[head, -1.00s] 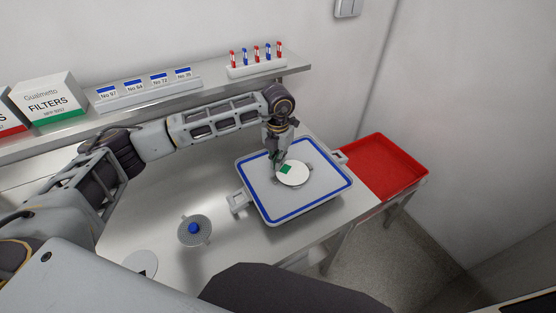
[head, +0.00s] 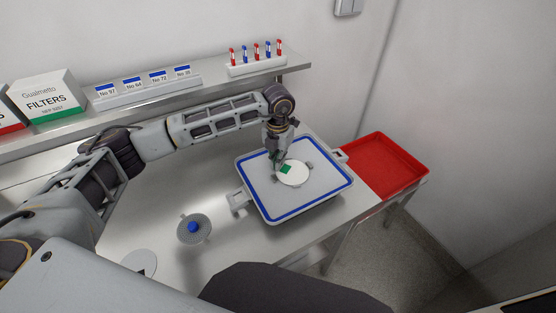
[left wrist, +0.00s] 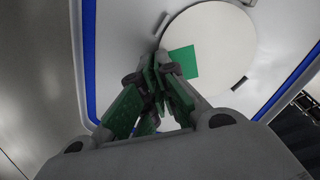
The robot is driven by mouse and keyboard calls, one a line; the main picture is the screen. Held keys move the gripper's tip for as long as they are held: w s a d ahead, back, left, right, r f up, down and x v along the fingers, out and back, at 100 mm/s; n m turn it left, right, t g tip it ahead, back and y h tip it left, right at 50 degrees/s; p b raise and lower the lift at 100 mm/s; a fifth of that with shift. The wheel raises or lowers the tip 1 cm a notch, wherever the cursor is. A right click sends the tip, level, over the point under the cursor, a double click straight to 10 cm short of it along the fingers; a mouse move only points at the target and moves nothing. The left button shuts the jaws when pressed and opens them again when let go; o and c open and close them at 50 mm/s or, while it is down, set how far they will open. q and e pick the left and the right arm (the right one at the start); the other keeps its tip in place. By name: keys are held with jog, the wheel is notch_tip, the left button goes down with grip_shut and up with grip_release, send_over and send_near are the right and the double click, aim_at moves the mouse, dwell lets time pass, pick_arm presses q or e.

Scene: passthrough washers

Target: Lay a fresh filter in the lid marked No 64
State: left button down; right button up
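A white round filter (head: 295,175) with a green square lies over the middle of a square grey lid (head: 326,188) with a blue border. I read no number on this lid. My left gripper (head: 277,166) points down at the filter's edge, beside the green square. In the left wrist view its fingers (left wrist: 157,68) close together at the edge of the filter (left wrist: 215,40), apparently pinching it; the tips hide the contact. Dark clips show around the filter. My right gripper is not in view.
A red tray (head: 385,165) stands right of the lid. A grey disc with a blue knob (head: 193,228) and a partly hidden white disc (head: 140,262) lie on the table. The shelf holds a filter box (head: 47,100), a label rack (head: 150,90) and a pen holder (head: 257,67).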

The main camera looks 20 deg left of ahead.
pick_arm(q)
jog(key=c, duration=1.6)
grip_release()
jog(key=shift+o, duration=0.4)
jog(key=o, duration=0.4)
jog(key=shift+o, duration=0.2)
jog(key=shift+r, duration=0.25)
jog(key=shift+r+p, duration=0.75)
jog(key=shift+r, duration=0.65)
jog(key=shift+r+p, duration=0.8)
jog(key=shift+r, duration=1.1)
